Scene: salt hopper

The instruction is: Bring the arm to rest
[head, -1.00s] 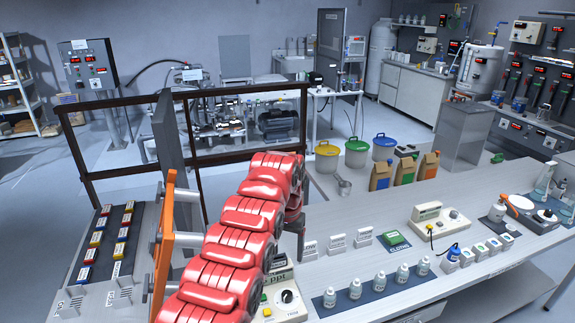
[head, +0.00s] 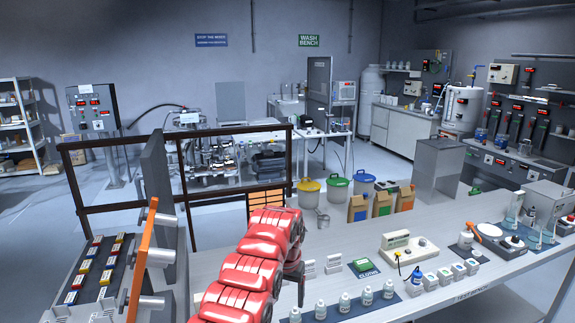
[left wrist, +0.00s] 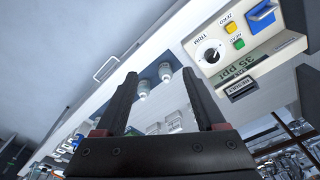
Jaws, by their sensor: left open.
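My left arm (head: 262,245), with red segmented covers, rises from the bottom of the head view and bends down over the near side of the bench. Its gripper is not clearly seen there. In the left wrist view the left gripper (left wrist: 160,78) has its two dark fingers spread apart with nothing held between them. Beyond the fingers, the bench and small white bottles (left wrist: 141,90) show, apart from the fingers. A meter (left wrist: 235,50) reading 35 ppt, with a black knob and coloured buttons, is to the right of the fingers. My right gripper is not in view.
At left stand a panel with an orange edge (head: 140,262) and a rack of coloured blocks (head: 92,270). Lidded buckets (head: 337,187) stand behind the bench.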

